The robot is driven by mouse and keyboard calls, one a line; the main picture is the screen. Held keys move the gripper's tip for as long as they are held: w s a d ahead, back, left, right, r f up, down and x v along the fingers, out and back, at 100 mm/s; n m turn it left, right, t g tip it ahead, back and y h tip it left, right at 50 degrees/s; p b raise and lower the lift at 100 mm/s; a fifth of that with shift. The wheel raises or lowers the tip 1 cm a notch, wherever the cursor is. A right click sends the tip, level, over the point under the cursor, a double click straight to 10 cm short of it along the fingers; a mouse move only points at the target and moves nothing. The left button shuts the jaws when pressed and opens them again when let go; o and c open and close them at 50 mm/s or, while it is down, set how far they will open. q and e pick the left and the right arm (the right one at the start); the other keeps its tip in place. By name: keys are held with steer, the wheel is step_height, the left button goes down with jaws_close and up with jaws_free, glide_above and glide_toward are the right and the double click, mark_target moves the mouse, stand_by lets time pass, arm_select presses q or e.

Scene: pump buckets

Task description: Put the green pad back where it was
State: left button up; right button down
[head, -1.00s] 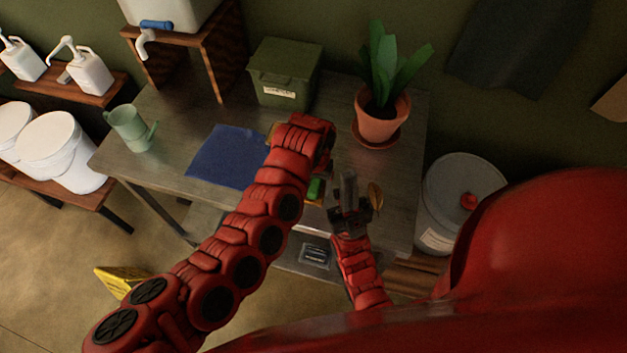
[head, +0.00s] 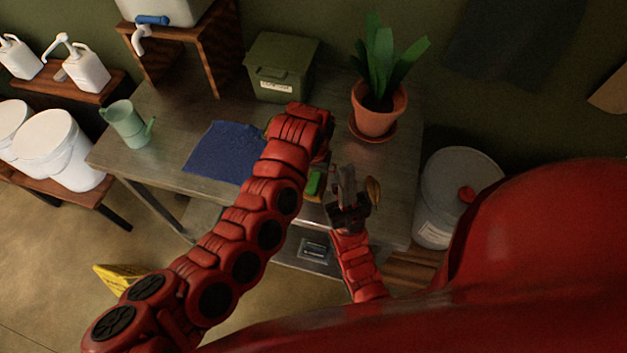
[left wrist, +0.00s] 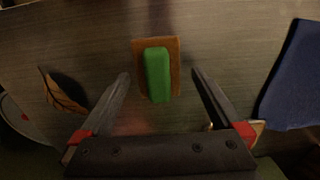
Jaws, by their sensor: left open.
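The green pad (left wrist: 158,75) is a small rounded block lying on a brown rectangular piece (left wrist: 174,45) on the table, seen in the left wrist view. My left gripper (left wrist: 162,74) is open, with one finger on each side of the pad and gaps to both. In the head view the green pad (head: 314,183) shows just right of my left arm, and the left fingers are hidden behind that arm. My right gripper (head: 347,184) is just right of the pad; its finger opening is unclear.
A dry leaf (head: 374,190) lies right of my right gripper. A blue cloth (head: 216,152) lies left of my left arm.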

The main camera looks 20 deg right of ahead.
mark_target(313, 179)
arm_select(q)
step_height(313, 179, up, 8)
steer(key=shift+b, duration=0.85)
step_height(313, 179, up, 3)
steer(key=p, duration=0.3)
steer(key=shift+s, duration=0.1)
steer(key=shift+f, duration=0.1)
